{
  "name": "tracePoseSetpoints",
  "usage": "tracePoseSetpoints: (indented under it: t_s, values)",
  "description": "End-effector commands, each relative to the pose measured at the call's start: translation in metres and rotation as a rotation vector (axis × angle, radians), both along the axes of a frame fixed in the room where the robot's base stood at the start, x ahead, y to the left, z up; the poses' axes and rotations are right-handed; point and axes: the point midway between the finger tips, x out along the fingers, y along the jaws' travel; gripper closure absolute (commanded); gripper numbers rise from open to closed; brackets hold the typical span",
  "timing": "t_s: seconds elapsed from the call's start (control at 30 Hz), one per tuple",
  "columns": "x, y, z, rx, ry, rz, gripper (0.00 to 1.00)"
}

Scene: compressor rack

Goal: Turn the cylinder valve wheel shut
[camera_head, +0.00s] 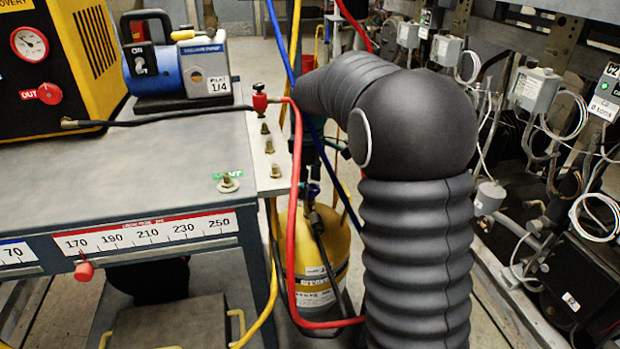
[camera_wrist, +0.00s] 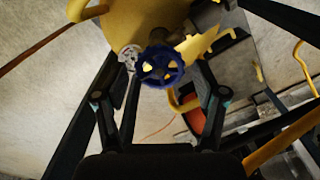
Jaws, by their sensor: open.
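The blue valve wheel (camera_wrist: 160,66) is in the upper middle of the wrist view, on top of the yellow gas cylinder (camera_wrist: 140,22). My gripper (camera_wrist: 166,72) is open, with one dark finger to each side of the wheel in the picture. I cannot tell whether the fingertips reach its rim, and no contact is clear. In the head view the yellow cylinder (camera_head: 327,262) stands upright on the floor beside the workbench. Its small blue wheel (camera_head: 313,190) shows near its top, partly hidden by hoses. My arm hides part of this area.
The grey bench (camera_head: 120,165) at left carries a blue vacuum pump (camera_head: 180,68) and a yellow machine (camera_head: 60,60). Red hose (camera_head: 293,215) and yellow hose (camera_head: 272,285) hang close by the cylinder. The compressor rack (camera_head: 570,150) with boxes and cables lines the right side.

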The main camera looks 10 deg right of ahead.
Motion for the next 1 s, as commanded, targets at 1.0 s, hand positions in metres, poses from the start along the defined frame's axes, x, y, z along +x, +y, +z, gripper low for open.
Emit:
tracePoseSetpoints:
  t_s: [1.0]
  values:
    - [0.0,0.0,-0.0003,0.0,0.0,0.628,0.29]
